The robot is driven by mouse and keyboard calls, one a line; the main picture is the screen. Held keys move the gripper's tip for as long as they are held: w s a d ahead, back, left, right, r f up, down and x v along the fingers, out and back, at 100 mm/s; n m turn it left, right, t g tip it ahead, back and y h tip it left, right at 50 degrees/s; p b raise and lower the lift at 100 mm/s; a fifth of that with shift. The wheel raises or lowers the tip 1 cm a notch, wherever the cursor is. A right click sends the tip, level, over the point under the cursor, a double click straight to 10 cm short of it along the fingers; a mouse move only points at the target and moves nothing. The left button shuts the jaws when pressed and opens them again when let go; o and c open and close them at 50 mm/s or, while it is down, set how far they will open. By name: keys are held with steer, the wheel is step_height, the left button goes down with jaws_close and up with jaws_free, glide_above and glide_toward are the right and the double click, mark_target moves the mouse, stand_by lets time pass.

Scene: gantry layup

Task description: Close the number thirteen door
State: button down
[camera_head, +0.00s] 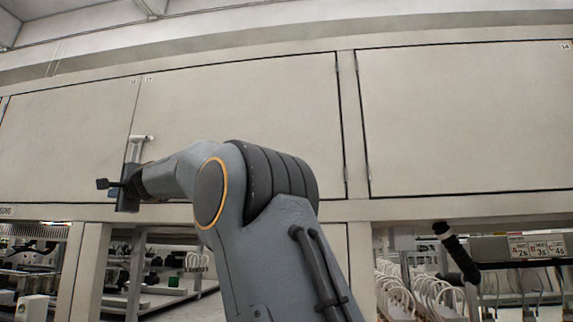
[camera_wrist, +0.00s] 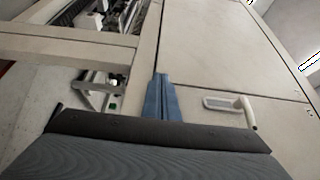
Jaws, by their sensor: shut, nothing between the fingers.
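A wide beige door (camera_head: 245,115) fills the middle of the upper cabinet row in the head view. The small labels at its upper left corner are too small to read surely, so I cannot confirm it is number thirteen. It looks flush or nearly flush with its neighbours. A pale lever handle (camera_head: 142,138) sits near its lower left edge; a handle on a plate also shows in the wrist view (camera_wrist: 229,104). My gripper (camera_head: 128,196) is beside the door's lower left corner, below the handle. Its blue fingers (camera_wrist: 160,97) are together and empty, left of the handle; contact with the panel is unclear.
Another shut door (camera_head: 465,115) is at the right, and a further panel (camera_head: 65,140) at the left. Below are beige posts (camera_head: 85,270) and open bays with equipment. White curved racks (camera_head: 440,295) stand at the lower right. My arm hides part of the middle door.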

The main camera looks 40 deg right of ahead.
steer(key=s+a+p, duration=0.2)
steer(key=s+a, duration=0.7)
steer(key=s+d+f+n+g+h+b, duration=0.1)
steer(key=s+d+f+n+g, duration=0.25)
steer(key=f, duration=0.95)
steer(key=s+d+f+n+g+h+b, duration=0.1)
steer(key=s+d+f+n+g, duration=0.2)
steer(key=f, duration=1)
steer(key=s+d+f+n+g+h+b, duration=0.1)
steer(key=s+d+f, duration=0.3)
steer(key=f, duration=1)
steer(key=s+d+f+n+g+b, duration=0.1)
steer(key=s+d+f, duration=0.3)
steer(key=s+f, duration=0.5)
steer(key=s+d+f+n+g+h+b, duration=0.1)
steer(key=s+d+f+n+g, duration=0.3)
steer(key=s+f, duration=0.5)
steer(key=s+d+f+n+g+h+b, duration=0.1)
steer(key=s+d+f+n+g, duration=0.1)
steer(key=s+f, duration=0.7)
steer(key=s+d+g, duration=0.1)
steer(key=s+d, duration=0.1)
steer(key=s, duration=0.1)
steer(key=shift+d, duration=0.3)
